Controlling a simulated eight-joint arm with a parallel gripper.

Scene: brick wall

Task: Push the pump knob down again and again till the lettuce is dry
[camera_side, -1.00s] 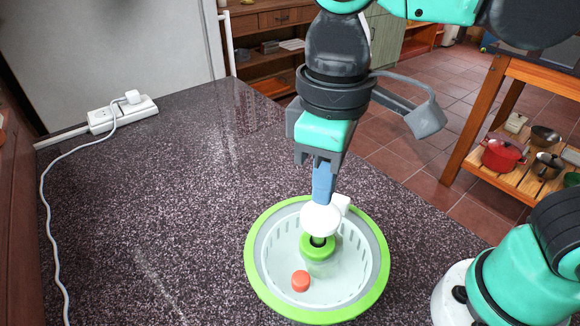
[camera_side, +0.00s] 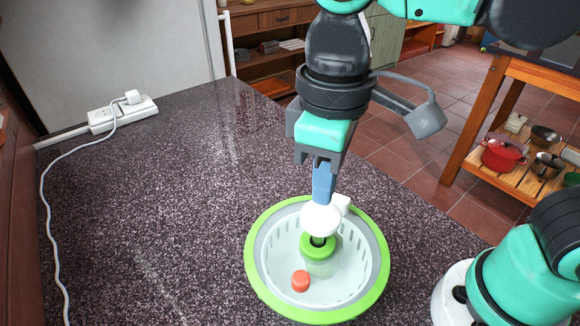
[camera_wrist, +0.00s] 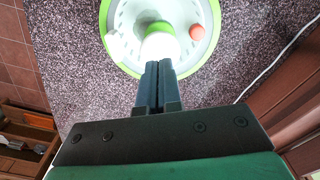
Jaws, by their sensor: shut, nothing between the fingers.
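The salad spinner (camera_side: 375,262) stands on the speckled counter, with a green rim and a pale clear lid. Its white pump knob (camera_side: 321,217) stands upright over a green collar (camera_side: 318,247) at the lid's centre. An orange-red button (camera_side: 300,281) is on the lid, front left of the knob. My gripper (camera_side: 322,203) points straight down, fingers together, with its tips at the top of the white knob. In the wrist view the shut fingers (camera_wrist: 158,68) reach the knob (camera_wrist: 160,46). Whether they press on it I cannot tell. No lettuce can be made out.
A power strip (camera_side: 123,113) with a white cable lies at the counter's back left. The counter left of the spinner is clear. A wooden shelf with a red pot (camera_side: 502,155) stands beyond the counter at the right.

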